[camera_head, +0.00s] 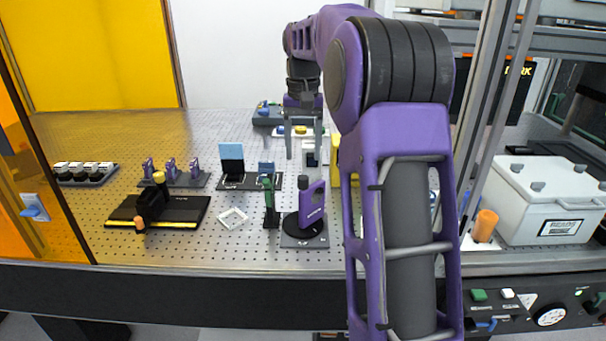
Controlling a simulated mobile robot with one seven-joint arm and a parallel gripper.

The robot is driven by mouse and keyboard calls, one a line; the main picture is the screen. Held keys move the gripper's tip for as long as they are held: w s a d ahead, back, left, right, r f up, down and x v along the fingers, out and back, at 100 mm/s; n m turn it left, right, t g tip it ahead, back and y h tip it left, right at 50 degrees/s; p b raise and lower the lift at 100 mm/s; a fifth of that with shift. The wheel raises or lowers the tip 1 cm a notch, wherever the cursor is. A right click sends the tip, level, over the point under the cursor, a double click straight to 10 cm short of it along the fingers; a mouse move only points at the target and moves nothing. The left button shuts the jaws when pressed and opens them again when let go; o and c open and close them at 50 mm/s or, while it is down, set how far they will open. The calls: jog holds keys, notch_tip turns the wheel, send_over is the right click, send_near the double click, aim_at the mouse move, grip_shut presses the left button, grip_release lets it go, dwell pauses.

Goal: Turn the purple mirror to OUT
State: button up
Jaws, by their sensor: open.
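A purple mirror mount (313,203) stands upright on a round black turntable on a grey base plate, right of the table's middle. A grey post with a dark knob stands against its left side. Any OUT marking on the base is too small to read. My gripper (303,158) hangs pointing down behind and above the purple mount in this view. Its two grey fingers are apart with nothing held between them. The gripper appears clear of the mount.
A green mount (269,203) stands close to the purple mount's left. A white square frame (233,218) lies further left, with a black stage (157,208) beyond. Small purple mounts (171,169) stand behind. A white box (552,198) is at right, past metal posts.

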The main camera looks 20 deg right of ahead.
aim_at(303, 177)
notch_tip(303, 177, down, 7)
jog(key=shift+r, duration=0.1)
dwell(0.3)
grip_shut()
